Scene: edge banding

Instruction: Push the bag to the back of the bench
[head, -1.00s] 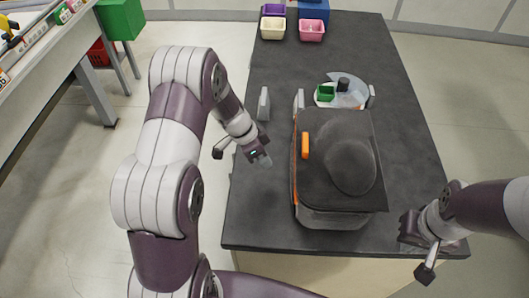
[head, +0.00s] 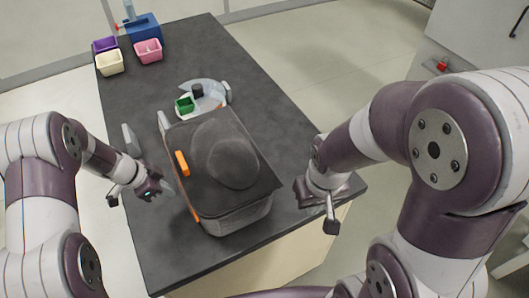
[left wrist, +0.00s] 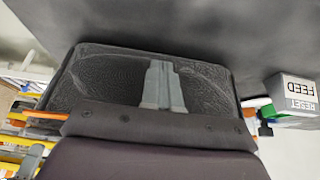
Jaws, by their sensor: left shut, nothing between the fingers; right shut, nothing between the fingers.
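The bag (head: 240,208) is dark grey with a black top flap, a rounded bulge and an orange tag on its left side. It stands on the dark bench (head: 250,105), towards the near end. My left gripper (head: 166,188) is shut and empty, low beside the bag's left side; I cannot tell whether it touches. My right gripper (head: 302,190) is shut, to the right of the bag with a small gap in the picture. The left wrist view shows the left gripper's shut fingers (left wrist: 160,85) before a dark textured surface, which may be the bag.
Purple, cream and pink bins (head: 148,50) and a blue box (head: 143,27) stand at the far end. Grey upright plates (head: 131,140) flank the left edge. A FEED/RESET box (left wrist: 295,92) shows at right in the wrist view.

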